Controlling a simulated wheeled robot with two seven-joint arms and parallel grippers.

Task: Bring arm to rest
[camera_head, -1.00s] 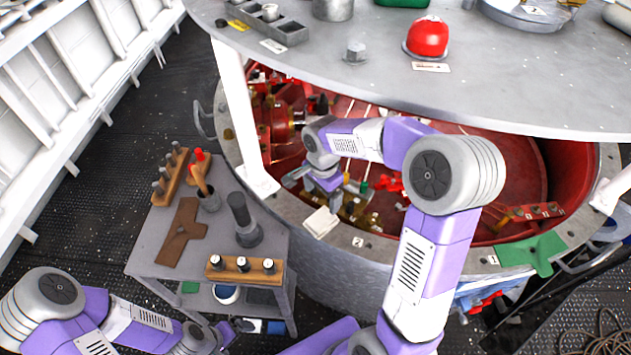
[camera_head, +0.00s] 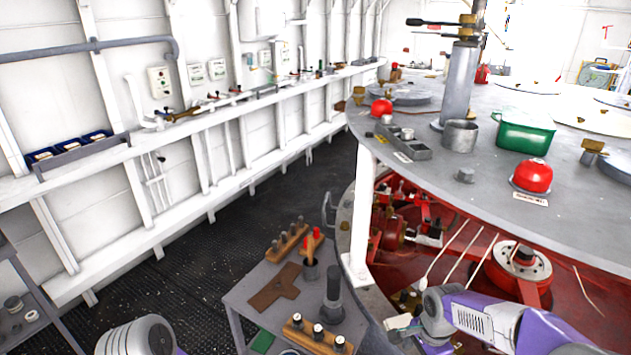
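My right arm (camera_head: 490,322) comes in from the lower right, bent over the open red well of the round machine. Its wrist and the purple hand (camera_head: 436,346) are at the bottom edge of the picture, beside the well's left rim. The fingers are cut off or hidden, so I cannot see whether they are open or hold anything. Of my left arm only a grey and purple joint (camera_head: 135,338) shows at the bottom left. My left gripper is outside the picture.
A grey cart (camera_head: 240,295) with wooden tool holders and a dark upright tool stands left of the well. Above the well, a grey round deck (camera_head: 430,165) carries a red dome (camera_head: 532,175) and a green box (camera_head: 523,130). The dark floor (camera_head: 200,255) by the wall is clear.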

